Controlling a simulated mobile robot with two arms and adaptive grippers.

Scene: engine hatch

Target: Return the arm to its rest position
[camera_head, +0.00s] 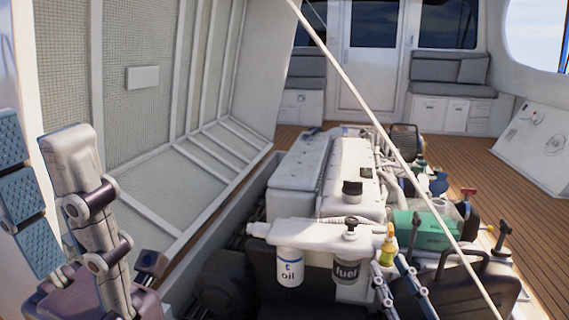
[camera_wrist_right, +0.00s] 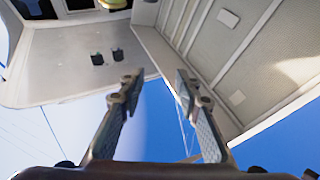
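I see no contact with the hatch or the engine.
The raised hatch (camera_head: 142,115) with mesh panels stands behind the gripper. A thin pole (camera_head: 385,137) crosses diagonally. The wooden deck (camera_head: 535,225) is clear at right.

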